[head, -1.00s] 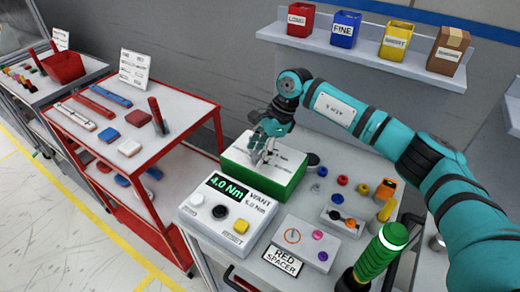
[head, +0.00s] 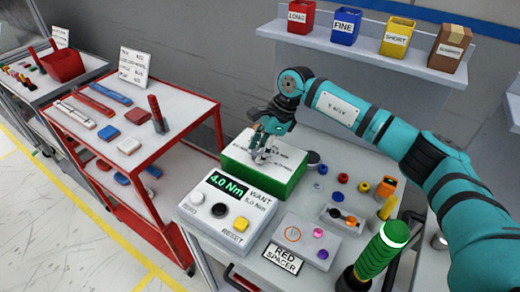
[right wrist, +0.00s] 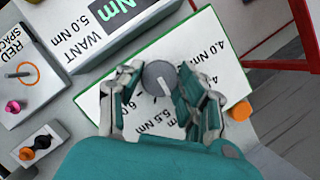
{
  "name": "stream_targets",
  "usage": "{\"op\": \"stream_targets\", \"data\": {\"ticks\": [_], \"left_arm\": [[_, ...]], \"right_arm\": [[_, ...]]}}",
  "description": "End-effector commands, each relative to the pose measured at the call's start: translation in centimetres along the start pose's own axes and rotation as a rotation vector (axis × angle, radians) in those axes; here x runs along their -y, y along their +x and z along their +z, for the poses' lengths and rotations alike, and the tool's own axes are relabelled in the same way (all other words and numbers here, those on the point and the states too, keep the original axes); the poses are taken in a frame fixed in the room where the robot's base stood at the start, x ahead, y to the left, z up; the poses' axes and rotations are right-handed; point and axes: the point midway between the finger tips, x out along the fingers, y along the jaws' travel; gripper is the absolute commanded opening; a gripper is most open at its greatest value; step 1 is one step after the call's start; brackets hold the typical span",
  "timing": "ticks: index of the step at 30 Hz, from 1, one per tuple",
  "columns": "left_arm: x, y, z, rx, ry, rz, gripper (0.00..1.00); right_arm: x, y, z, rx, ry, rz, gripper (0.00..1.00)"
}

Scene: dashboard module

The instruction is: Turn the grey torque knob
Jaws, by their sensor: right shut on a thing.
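The grey torque knob (right wrist: 157,76) is round with a pale pointer line and sits on the white top of a green-sided box (head: 236,163). Printed torque marks surround it, among them 4.0 Nm and 5.5 Nm. My right gripper (right wrist: 160,92) points down over the box with its fingers on both sides of the knob, shut on it. In the head view my right gripper (head: 263,150) mostly hides the knob. The display (head: 227,185) reads 4.0 Nm, with WANT 5.0 Nm printed beside it. My left gripper is out of view.
The display unit has a yellow RESET button (head: 240,223). A RED SPACER panel (head: 306,240), small coloured parts and a green cylinder (head: 380,255) stand to the right. A red cart (head: 130,150) is at left. A shelf with bins (head: 346,27) is behind.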

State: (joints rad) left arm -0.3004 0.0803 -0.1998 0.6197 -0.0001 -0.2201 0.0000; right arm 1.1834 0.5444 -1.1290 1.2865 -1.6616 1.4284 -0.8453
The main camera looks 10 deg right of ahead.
Motion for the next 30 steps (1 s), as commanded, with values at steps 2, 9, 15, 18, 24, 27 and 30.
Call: {"op": "stream_targets", "data": {"ticks": [2, 9, 15, 18, 24, 27, 30], "left_arm": [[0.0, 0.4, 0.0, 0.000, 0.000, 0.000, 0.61], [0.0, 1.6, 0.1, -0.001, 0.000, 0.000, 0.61], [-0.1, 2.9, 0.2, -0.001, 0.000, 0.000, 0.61], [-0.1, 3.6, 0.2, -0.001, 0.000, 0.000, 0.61], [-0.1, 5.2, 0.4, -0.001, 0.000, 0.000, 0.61], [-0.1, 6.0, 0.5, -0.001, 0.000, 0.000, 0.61], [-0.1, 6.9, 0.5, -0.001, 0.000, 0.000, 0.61]], "right_arm": [[0.0, 0.1, -0.1, 0.000, 0.040, -0.020, 0.05], [-0.1, 0.1, -0.1, 0.001, 0.224, -0.099, 0.05], [-0.1, 0.2, 0.0, 0.002, 0.398, -0.172, 0.05], [-0.1, 0.2, 0.0, 0.002, 0.486, -0.209, 0.05], [-0.2, 0.3, 0.0, 0.003, 0.662, -0.282, 0.05], [-0.2, 0.3, 0.1, 0.004, 0.749, -0.319, 0.05], [-0.3, 0.3, 0.1, 0.004, 0.834, -0.353, 0.05]]}}
